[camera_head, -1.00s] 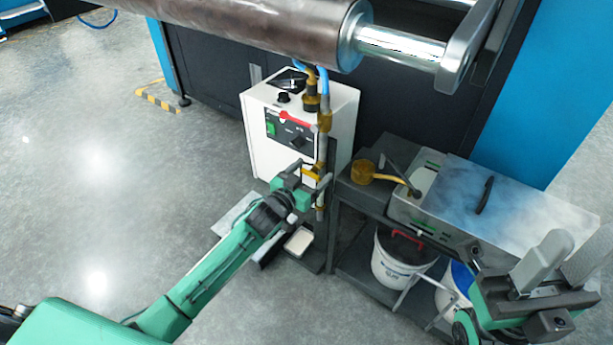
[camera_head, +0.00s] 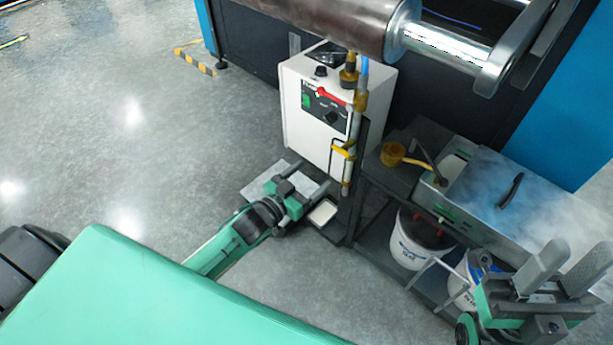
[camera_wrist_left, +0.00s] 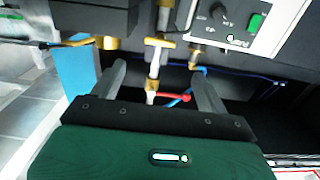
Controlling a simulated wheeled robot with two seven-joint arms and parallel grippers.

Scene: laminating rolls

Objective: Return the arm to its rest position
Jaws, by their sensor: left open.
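My left gripper (camera_head: 305,181) is open and empty, low in front of the white control box (camera_head: 335,105) in the head view. In the left wrist view its two fingers (camera_wrist_left: 160,80) stand apart with nothing between them. The upright pipe with yellow fittings (camera_head: 350,150) stands just beyond the fingertips, apart from them. My right gripper (camera_head: 557,275) is at the lower right of the head view, its two fingers apart and empty, in front of the steaming metal tank.
A metal tank (camera_head: 540,205) steams on a dark cart at the right, with a yellow ladle (camera_head: 393,154) beside it. White buckets (camera_head: 415,240) stand on the lower shelf. A large roller (camera_head: 330,22) crosses the top. The floor at left is clear.

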